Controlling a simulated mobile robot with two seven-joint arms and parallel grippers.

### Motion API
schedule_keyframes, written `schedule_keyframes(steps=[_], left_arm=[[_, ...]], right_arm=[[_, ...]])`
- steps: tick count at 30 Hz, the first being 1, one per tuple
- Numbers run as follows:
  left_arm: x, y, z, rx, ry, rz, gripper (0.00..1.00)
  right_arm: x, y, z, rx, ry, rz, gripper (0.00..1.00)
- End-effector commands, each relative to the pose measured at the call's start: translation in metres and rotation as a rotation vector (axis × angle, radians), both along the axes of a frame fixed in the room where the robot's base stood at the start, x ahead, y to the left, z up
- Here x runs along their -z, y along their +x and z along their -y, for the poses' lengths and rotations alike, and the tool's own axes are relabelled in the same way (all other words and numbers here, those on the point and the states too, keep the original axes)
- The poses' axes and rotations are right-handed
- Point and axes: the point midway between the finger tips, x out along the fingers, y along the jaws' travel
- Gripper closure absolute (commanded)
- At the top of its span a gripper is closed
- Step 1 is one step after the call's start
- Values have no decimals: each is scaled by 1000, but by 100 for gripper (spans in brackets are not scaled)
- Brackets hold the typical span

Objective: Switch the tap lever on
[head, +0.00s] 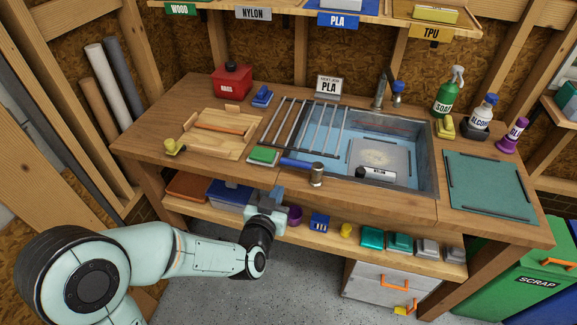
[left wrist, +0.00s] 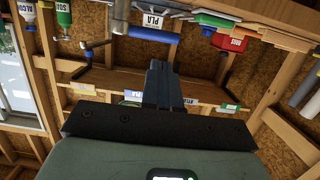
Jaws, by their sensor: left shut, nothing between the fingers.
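A blue lever handle (head: 297,163) points left from a short metal post (head: 317,175) at the front rim of the sink (head: 420,185). The left wrist view shows the blue handle (left wrist: 153,33) beyond my fingertips. A grey tap spout (head: 381,90) with a blue knob (head: 397,88) stands at the back of the sink. My left gripper (head: 268,197) is shut and empty, in front of the bench edge, below and left of the lever, apart from it. Its fingers also show in the left wrist view (left wrist: 158,82). My right gripper is not in view.
The lower shelf (head: 325,234) holds boxes and cups near my gripper. Green soap (head: 449,95) stands behind right.

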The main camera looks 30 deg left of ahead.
Motion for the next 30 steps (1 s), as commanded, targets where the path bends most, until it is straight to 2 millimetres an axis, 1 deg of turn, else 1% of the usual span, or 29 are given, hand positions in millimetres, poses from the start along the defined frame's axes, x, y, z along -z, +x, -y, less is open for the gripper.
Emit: schedule_keyframes(steps=[1, 9, 12, 15, 21, 30], left_arm=[[2, 13, -3, -2, 2, 1, 100], [14, 67, -17, -1, 1, 1, 100], [17, 83, -20, -2, 1, 1, 100], [19, 94, -23, -1, 1, 2, 100], [21, 104, -25, -1, 0, 2, 100], [22, 104, -25, -1, 0, 2, 100]], right_arm=[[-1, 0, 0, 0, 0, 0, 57], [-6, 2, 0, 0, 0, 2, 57], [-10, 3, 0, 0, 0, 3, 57], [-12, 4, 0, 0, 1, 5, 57], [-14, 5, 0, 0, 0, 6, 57], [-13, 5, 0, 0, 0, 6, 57]])
